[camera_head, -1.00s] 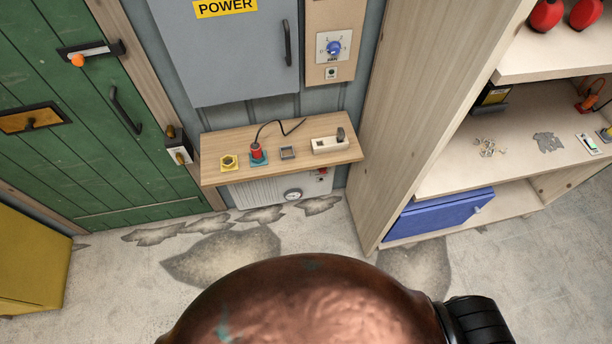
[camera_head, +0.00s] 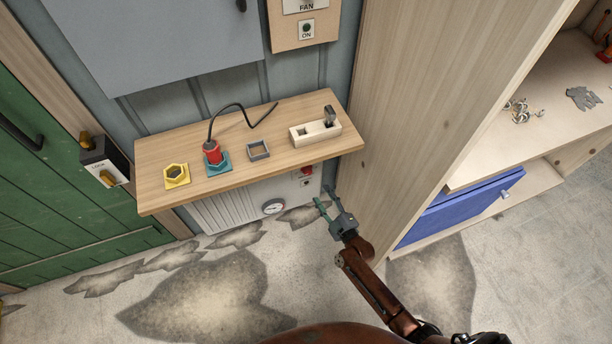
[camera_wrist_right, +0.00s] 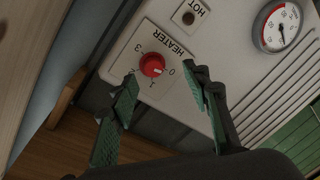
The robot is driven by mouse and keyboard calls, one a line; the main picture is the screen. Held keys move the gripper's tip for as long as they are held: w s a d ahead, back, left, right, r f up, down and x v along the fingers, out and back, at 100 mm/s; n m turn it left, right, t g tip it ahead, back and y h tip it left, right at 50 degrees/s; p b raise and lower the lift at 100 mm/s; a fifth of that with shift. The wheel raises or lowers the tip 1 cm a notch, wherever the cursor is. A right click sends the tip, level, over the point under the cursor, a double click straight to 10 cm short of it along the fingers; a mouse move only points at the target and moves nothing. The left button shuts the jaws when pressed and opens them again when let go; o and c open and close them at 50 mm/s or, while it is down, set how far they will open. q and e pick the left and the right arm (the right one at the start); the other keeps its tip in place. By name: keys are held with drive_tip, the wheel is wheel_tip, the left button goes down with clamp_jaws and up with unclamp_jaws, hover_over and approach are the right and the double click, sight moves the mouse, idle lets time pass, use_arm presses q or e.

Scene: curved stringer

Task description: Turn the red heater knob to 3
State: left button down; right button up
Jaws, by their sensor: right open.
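The red heater knob (camera_wrist_right: 152,65) sits on the pale heater panel (camera_wrist_right: 115,60), beside the word HEATER and the numbers 0 to 3. Its white mark points towards the 0. In the head view the knob (camera_head: 307,171) shows small under the shelf's right end, on the heater front (camera_head: 235,212). My right gripper (camera_head: 325,197) is open and empty, just in front of and below the knob. In the right wrist view its green fingers (camera_wrist_right: 161,72) are spread, with the knob beyond the gap between their tips, apparently untouched. My left gripper is not in view.
The wooden shelf (camera_head: 235,135) overhangs the heater and holds a yellow socket, a red plug with a cable, a grey frame and a white block. A wooden cabinet side (camera_head: 400,90) stands close right of the gripper. A gauge (camera_head: 273,207) sits left of the knob.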

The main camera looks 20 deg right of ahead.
sight(309, 174)
drive_tip(key=shift+n+t, duration=0.3)
drive_tip(key=shift+t, duration=0.1)
drive_tip(key=w+b, duration=0.1)
drive_tip(key=w, duration=0.2)
drive_tip(key=w+a+r+b, duration=0.1)
drive_tip(key=w, duration=0.2)
drive_tip(key=w+a+b, duration=0.1)
drive_tip(key=w, duration=0.2)
drive_tip(key=shift+r, duration=0.25)
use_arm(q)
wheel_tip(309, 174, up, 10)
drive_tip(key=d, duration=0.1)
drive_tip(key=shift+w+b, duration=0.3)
use_arm(e)
drive_tip(key=shift+w+r, duration=0.15)
drive_tip(key=shift+w, duration=0.15)
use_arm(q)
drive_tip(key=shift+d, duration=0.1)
use_arm(e)
drive_tip(key=c, duration=1.2)
drive_tip(key=shift+o, duration=0.2)
